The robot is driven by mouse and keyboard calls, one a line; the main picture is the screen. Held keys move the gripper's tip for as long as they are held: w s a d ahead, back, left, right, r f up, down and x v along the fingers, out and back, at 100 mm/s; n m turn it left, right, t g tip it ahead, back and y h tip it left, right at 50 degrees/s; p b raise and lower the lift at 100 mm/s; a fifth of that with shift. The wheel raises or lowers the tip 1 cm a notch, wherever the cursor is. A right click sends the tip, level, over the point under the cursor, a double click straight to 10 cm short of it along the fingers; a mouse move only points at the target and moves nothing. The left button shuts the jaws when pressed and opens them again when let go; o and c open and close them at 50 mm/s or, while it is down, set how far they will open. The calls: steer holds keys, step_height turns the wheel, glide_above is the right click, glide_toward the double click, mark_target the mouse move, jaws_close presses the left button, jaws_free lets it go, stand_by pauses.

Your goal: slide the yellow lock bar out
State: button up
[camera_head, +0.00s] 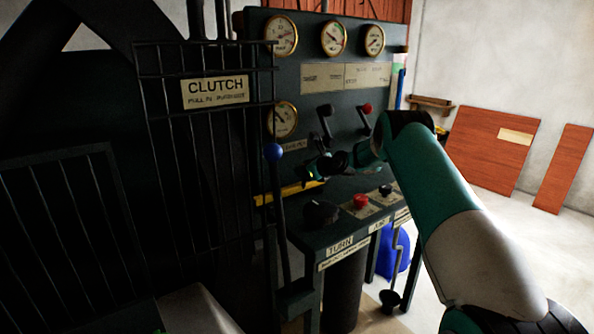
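The yellow lock bar (272,198) lies nearly level low on the dark control panel, at the middle of the head view. It runs from behind the blue-knobbed clutch lever toward the right, under my gripper. My gripper (313,172) is at the bar's right end, just above it in the picture. My wrist hides part of that area. The fingers are small and dark, so I cannot tell whether they touch the bar or are open.
The clutch lever with its blue knob (273,152) stands upright in front of the bar's left part. A barred guard (205,150) fills the left. A shelf below carries a red button (360,201) and a black knob (320,212). Floor at the right is open.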

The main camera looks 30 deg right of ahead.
steer(key=shift+d, duration=0.35)
steer(key=o, duration=1.3)
steer(key=shift+d, duration=0.1)
steer(key=shift+c, duration=0.2)
steer(key=shift+s, duration=0.1)
steer(key=b+v, duration=0.1)
steer(key=v, duration=1.6)
steer(key=shift+a, duration=0.25)
steer(key=shift+s+r, duration=0.1)
steer(key=shift+s, duration=0.05)
